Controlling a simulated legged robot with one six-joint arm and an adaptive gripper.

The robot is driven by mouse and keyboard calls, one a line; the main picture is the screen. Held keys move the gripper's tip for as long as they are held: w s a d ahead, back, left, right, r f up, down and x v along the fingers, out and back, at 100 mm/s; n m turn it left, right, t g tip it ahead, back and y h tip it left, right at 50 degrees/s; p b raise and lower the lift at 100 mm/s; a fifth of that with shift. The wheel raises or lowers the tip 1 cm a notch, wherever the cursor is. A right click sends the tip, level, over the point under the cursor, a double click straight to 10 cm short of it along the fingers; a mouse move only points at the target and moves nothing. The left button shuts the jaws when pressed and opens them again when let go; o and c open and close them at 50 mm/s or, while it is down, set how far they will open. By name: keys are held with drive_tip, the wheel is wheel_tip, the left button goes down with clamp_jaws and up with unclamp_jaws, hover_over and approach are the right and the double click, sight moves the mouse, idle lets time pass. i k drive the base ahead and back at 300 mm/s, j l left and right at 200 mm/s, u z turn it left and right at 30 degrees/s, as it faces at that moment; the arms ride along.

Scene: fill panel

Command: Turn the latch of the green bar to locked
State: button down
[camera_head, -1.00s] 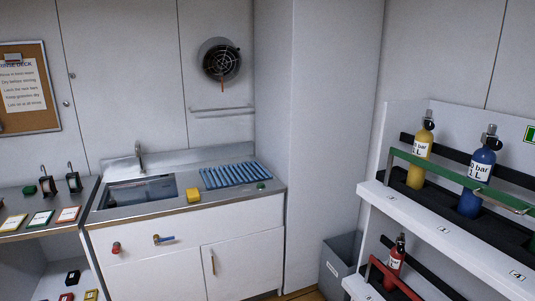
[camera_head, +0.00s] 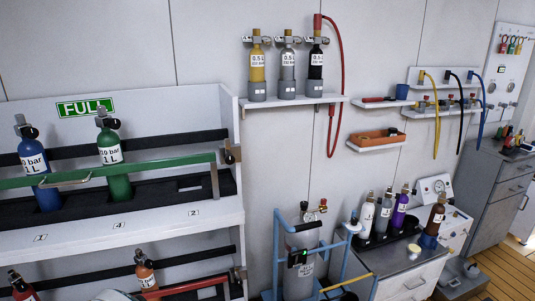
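The green bar (camera_head: 165,164) runs across the front of the upper shelf of the rack at left, before a blue cylinder (camera_head: 33,168) and a green cylinder (camera_head: 110,155). A wire handle (camera_head: 65,182) sits on the bar. At the bar's right end, on the rack's side panel, is a small dark brown latch (camera_head: 231,153). A brown upright strip (camera_head: 214,181) hangs just below the bar's end. The latch is too small to tell which way it is turned. My gripper is not in view.
Below, a red bar (camera_head: 185,289) crosses a lower shelf with its own end fitting (camera_head: 239,274). Right of the rack are a wall shelf (camera_head: 290,102) with three small cylinders, a blue trolley (camera_head: 277,245) and a counter (camera_head: 395,262). Wooden floor (camera_head: 500,270) shows at far right.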

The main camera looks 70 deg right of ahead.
sight(229, 158)
drive_tip(key=z, duration=1.6)
drive_tip(key=l+z, duration=0.1)
drive_tip(key=z, duration=0.2)
drive_tip(key=i+l+u, duration=0.25)
drive_tip(key=l, duration=0.15)
